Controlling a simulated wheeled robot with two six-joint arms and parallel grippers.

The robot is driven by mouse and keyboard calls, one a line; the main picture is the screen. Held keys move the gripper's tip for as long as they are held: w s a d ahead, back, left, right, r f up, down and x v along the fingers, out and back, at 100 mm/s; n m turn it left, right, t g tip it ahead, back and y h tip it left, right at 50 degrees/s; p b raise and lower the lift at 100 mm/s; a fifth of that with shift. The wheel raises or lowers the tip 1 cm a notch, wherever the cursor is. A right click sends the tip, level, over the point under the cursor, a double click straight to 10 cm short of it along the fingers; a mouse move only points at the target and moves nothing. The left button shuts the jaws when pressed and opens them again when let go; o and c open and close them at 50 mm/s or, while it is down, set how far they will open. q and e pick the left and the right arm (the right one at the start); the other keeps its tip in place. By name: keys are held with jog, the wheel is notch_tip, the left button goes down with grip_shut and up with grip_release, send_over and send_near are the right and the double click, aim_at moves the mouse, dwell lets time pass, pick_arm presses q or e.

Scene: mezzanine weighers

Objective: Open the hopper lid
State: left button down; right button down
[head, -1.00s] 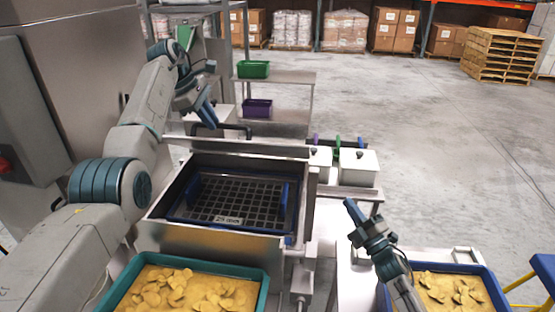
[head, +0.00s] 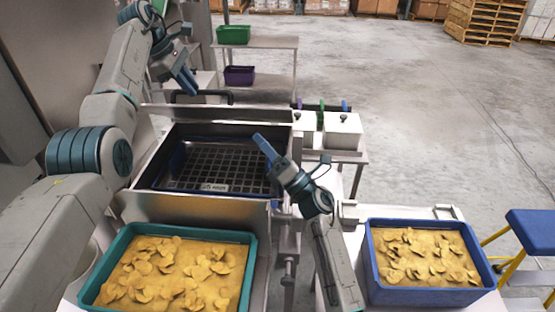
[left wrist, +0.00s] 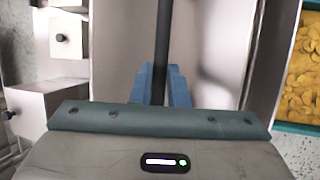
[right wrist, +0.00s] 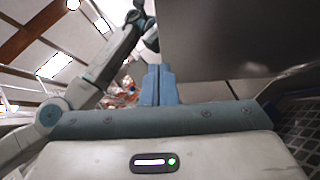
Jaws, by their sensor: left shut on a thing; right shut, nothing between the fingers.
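The hopper (head: 190,207) is a steel box with its mouth uncovered and a dark grid (head: 215,165) inside. Its lid (head: 215,113) stands raised along the back, seen almost edge-on, with a black bar handle (head: 215,94) behind its top edge. My left gripper (head: 188,84) is at that handle; in the left wrist view its fingers (left wrist: 161,84) are shut around the black bar (left wrist: 162,40). My right gripper (head: 262,143) is shut and empty above the hopper's right side. In the right wrist view its fingers (right wrist: 160,82) are beside a grey panel, likely the lid (right wrist: 235,40).
A teal tray of chips (head: 250,265) stands in front of the hopper and a blue one (head: 487,285) at right. White canisters (head: 343,130) stand right of the hopper. A shelf (head: 275,91) with green and purple bins is behind. Open floor lies at right.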

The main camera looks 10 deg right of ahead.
aim_at(248, 110)
pick_arm(q)
jog(key=shift+f, duration=0.25)
pick_arm(e)
jog(key=shift+w+r, duration=0.8)
jog(key=shift+r, duration=0.15)
jog(key=shift+w+r, duration=0.75)
jog(key=shift+r, duration=0.2)
